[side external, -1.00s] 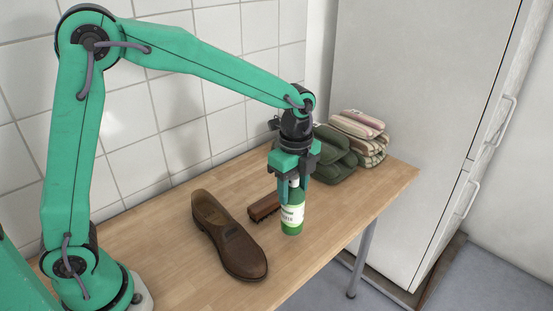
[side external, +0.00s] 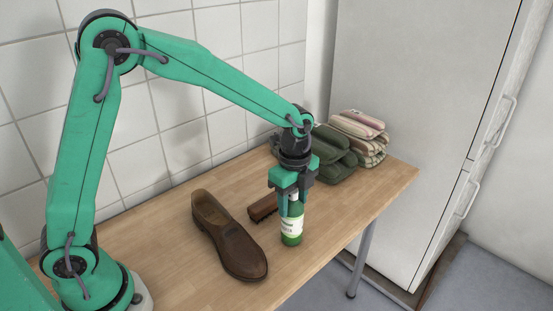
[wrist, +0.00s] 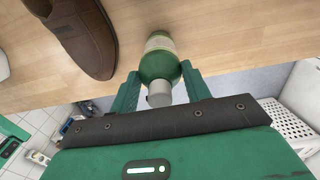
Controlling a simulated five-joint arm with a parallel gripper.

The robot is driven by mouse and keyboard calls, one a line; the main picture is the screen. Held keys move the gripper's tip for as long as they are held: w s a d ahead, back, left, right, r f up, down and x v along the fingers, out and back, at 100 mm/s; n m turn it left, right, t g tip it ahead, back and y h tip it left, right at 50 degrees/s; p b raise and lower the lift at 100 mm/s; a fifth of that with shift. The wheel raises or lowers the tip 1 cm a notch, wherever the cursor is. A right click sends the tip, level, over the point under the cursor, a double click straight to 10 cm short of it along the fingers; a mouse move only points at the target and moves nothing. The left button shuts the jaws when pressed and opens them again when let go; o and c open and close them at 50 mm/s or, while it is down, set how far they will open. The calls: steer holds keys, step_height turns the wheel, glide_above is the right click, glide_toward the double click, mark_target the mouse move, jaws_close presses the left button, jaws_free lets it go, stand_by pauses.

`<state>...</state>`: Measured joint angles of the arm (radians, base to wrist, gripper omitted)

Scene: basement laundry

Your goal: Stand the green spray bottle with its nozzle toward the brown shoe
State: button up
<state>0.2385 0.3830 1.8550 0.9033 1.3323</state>
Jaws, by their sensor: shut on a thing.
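The green spray bottle (side external: 291,227) with a white label is upright at the front part of the wooden bench. My gripper (side external: 291,198) is shut on its upper part from above. In the wrist view my gripper (wrist: 162,90) has a finger on each side of the bottle (wrist: 159,64), with its pale top between them. I cannot tell which way the nozzle points, or whether the base touches the bench. The brown shoe (side external: 232,243) lies left of the bottle, apart from it; it also shows in the wrist view (wrist: 80,32).
A brown brush (side external: 263,207) lies just behind the bottle, between it and the shoe. Folded green cloths (side external: 333,155) and striped towels (side external: 360,135) are stacked at the back right. The bench (side external: 345,212) is clear right of the bottle, up to its edge.

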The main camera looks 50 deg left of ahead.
steer(key=shift+f, duration=0.15)
steer(key=o, duration=1.5)
step_height(320, 180, up, 12)
steer(key=shift+r, duration=0.2)
steer(key=shift+s, duration=0.1)
